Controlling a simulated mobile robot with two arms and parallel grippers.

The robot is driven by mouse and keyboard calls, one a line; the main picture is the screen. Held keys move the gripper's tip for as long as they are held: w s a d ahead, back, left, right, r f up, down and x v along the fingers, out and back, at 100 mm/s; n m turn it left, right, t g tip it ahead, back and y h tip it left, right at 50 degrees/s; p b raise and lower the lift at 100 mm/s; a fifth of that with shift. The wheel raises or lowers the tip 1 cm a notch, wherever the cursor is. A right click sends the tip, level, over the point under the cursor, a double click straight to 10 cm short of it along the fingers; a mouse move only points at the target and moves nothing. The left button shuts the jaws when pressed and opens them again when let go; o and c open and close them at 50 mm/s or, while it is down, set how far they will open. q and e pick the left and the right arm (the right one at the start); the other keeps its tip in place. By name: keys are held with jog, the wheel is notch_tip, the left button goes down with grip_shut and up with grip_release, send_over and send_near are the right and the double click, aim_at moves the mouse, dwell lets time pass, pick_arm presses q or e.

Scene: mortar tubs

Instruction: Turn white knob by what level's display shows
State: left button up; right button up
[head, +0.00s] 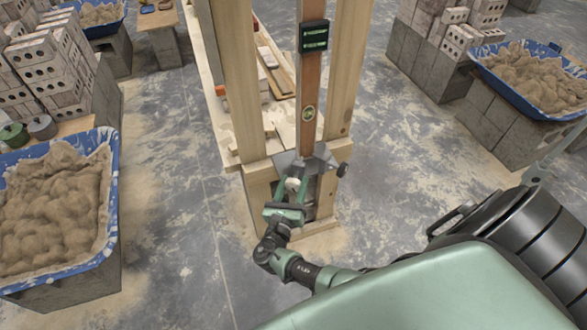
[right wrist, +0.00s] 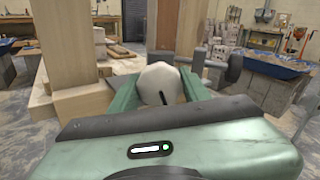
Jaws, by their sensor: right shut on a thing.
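The white knob (right wrist: 160,83) sits between the fingers of my right gripper (right wrist: 158,95), which is shut on it. A dark mark shows on the knob's face. In the head view the knob (head: 292,184) is small and partly covered by my right gripper (head: 290,193), at the metal bracket between two wooden posts. The level (head: 308,110) is a brown upright bar with a round vial. Its dark display (head: 314,36) near the top shows green characters too small to read. My left gripper is not in view.
Two wooden posts (head: 240,75) flank the level. A dark knob (head: 342,170) sticks out at the bracket's right. Blue tubs of mortar stand at left (head: 112,190) and right (head: 500,82). Brick stacks (head: 45,70) stand behind. The floor between is mostly clear.

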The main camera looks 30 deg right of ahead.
jog(key=shift+f, duration=0.1)
jog(key=o, duration=1.4)
jog(key=shift+c, duration=0.2)
jog(key=shift+a, duration=0.1)
jog(key=v, duration=0.7)
jog(key=shift+s+a+b, duration=0.25)
jog(key=shift+s+b, duration=0.05)
jog(key=shift+b, duration=0.05)
